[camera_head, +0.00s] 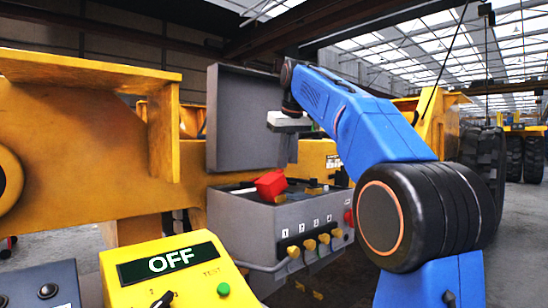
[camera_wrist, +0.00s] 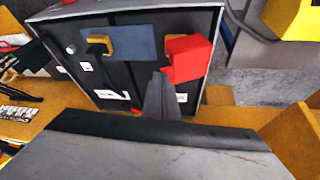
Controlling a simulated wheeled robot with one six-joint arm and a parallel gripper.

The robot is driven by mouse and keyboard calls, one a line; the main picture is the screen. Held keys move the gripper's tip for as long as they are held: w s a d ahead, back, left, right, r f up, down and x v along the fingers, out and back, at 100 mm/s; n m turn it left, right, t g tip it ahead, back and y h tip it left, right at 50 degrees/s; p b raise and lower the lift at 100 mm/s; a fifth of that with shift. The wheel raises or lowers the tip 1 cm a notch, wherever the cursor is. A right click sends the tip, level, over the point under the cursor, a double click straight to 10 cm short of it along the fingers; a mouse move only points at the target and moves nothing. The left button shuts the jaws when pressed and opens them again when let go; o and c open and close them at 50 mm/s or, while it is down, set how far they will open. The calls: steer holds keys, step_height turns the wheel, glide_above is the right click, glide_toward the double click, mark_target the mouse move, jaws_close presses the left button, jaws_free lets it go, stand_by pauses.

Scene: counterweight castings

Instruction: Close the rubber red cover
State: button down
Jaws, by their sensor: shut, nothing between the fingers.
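The red cover (camera_head: 270,184) sits on the top panel of a grey control box (camera_head: 240,222), tilted up at an angle. It also shows in the wrist view (camera_wrist: 189,57), just right of my fingertips, over a yellow base. My gripper (camera_head: 288,160) points down above the panel, a little above and right of the cover in the head view. Its fingers (camera_wrist: 160,80) are shut with nothing between them. I cannot tell whether the fingertips touch the cover. The cover's underside and what lies beneath it are hidden.
The box's large grey lid (camera_head: 242,120) stands open behind the panel. A black handle on a yellow base (camera_wrist: 98,46) is on the same panel. Yellow knobs (camera_head: 309,245) line the box's front. A yellow console (camera_head: 165,270) reading OFF stands front left.

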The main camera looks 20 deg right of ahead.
steer(key=shift+g+y, duration=0.3)
steer(key=shift+y, duration=0.4)
steer(key=shift+w+d+f, duration=0.25)
steer(key=shift+d+f, duration=0.55)
steer(key=shift+d, duration=0.15)
steer(key=shift+w+d+f, duration=0.3)
steer(key=shift+d+f, duration=0.55)
steer(key=shift+d, duration=0.05)
steer(key=shift+w+d+f, duration=0.25)
steer(key=shift+d+f, duration=0.55)
steer(key=shift+d, duration=0.15)
steer(key=shift+f, duration=0.1)
steer(key=shift+r, duration=0.25)
